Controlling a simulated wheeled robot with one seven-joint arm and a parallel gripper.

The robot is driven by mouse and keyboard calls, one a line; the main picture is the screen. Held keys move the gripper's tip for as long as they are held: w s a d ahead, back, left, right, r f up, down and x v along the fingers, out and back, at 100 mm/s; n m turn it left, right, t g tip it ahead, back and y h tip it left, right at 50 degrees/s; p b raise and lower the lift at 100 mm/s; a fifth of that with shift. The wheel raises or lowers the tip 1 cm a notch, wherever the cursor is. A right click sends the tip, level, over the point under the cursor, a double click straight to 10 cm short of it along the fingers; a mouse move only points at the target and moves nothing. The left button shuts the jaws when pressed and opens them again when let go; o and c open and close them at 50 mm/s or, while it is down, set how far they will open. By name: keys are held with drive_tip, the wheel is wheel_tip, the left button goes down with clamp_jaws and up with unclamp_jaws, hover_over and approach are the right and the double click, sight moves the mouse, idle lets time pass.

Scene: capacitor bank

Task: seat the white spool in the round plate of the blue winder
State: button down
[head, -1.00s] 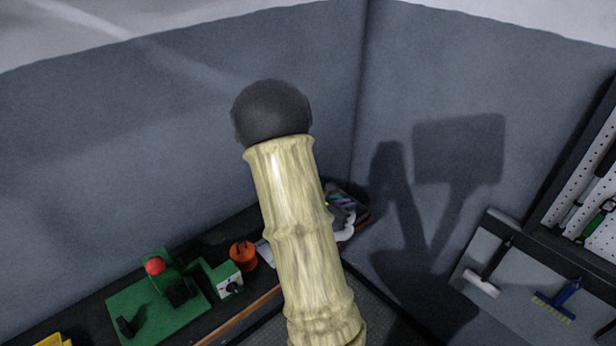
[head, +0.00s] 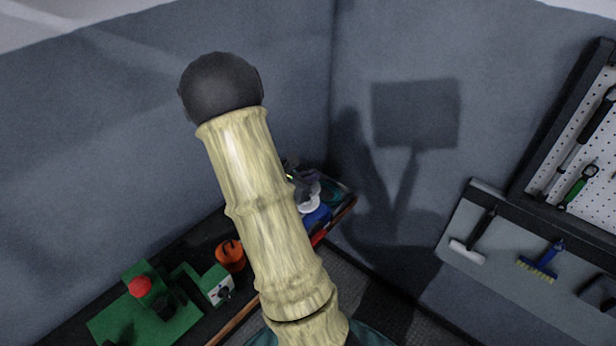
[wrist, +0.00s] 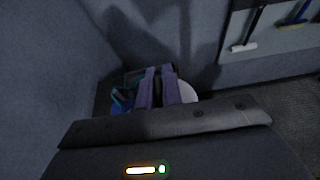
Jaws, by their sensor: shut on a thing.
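My gripper (wrist: 158,75) shows in the wrist view as two purple fingers close together. It is shut on the white spool (wrist: 188,92), whose pale rounded edge shows just right of the fingers. In the head view the spool (head: 311,205) is a small white curve beside my arm, near the dark gripper (head: 303,183). A blue part (head: 316,216), which looks like the blue winder, shows just below the spool. My arm hides most of it, and I cannot make out its round plate. I cannot tell whether spool and winder touch.
A green base (head: 150,318) with a red knob (head: 139,286) and an orange pot (head: 230,255) stand on the bench left of my arm. A dark tray (head: 338,192) of coloured items lies in the wall corner. Brushes (head: 540,262) hang on the right wall.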

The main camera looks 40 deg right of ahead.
drive_tip(key=shift+w+a+f+p, duration=0.1)
drive_tip(key=shift+w+f, duration=0.75)
drive_tip(key=shift+w, duration=0.3)
drive_tip(key=shift+w+a+f+p, duration=0.15)
drive_tip(key=shift+w+f, duration=0.65)
drive_tip(key=shift+w, duration=0.4)
drive_tip(key=shift+w+d+f+p, duration=0.1)
drive_tip(key=shift+w+f, duration=0.75)
drive_tip(key=shift+w, duration=0.3)
drive_tip(key=shift+s+f+b, duration=0.15)
drive_tip(key=shift+f+b, duration=0.25)
drive_tip(key=shift+b, duration=0.2)
drive_tip(key=c, duration=1.5)
unclamp_jaws()
drive_tip(key=shift+a, duration=0.1)
